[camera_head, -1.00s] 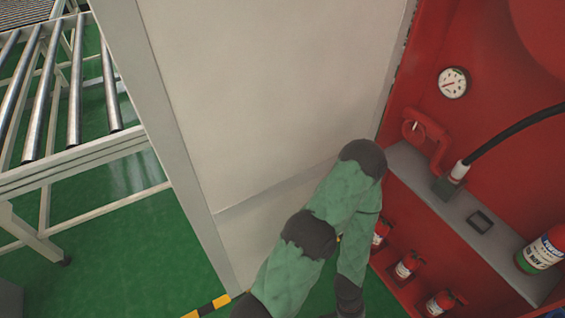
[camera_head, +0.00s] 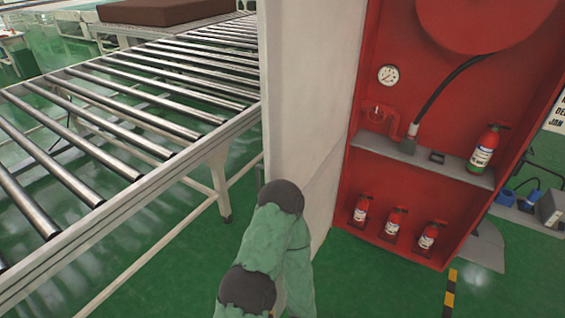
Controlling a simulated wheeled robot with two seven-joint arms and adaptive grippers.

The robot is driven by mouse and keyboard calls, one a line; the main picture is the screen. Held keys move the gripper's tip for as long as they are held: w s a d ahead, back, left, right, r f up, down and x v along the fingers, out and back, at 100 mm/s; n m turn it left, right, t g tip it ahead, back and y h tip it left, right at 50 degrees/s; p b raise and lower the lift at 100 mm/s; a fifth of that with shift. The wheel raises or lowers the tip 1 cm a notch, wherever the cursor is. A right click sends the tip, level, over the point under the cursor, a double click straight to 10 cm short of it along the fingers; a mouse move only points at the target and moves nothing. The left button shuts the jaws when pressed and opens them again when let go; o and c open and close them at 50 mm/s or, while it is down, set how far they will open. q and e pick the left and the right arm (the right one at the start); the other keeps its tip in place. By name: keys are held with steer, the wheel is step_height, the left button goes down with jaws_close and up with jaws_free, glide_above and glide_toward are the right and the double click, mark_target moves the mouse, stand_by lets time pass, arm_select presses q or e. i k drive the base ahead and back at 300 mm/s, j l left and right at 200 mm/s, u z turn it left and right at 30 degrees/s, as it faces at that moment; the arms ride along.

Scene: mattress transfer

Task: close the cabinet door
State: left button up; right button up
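The red cabinet (camera_head: 425,202) stands right of centre, its inside facing me. Its pale door (camera_head: 306,110) is open, swung out toward me from the cabinet's left side and seen at a steep angle. One of my green-sleeved arms (camera_head: 262,240) rises from the bottom in front of the door's lower part and bends back down. I cannot tell whether the arm touches the door. Neither gripper shows.
Inside are a gauge (camera_head: 388,75), a black hose (camera_head: 440,95), a grey shelf (camera_head: 400,152) and several extinguishers. A roller conveyor (camera_head: 130,140) fills the left. A brown mattress (camera_head: 170,10) lies at the back.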

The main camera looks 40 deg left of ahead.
mark_target(309, 51)
steer(key=j, duration=0.5)
steer(key=k+j+z, duration=0.1)
steer(key=j, duration=0.4)
steer(key=k+j, duration=0.15)
steer(key=j, duration=0.3)
steer(key=j+z, duration=0.1)
steer(key=j, duration=0.4)
steer(key=k+j, duration=0.15)
steer(key=j, duration=0.3)
steer(key=j+z, duration=0.05)
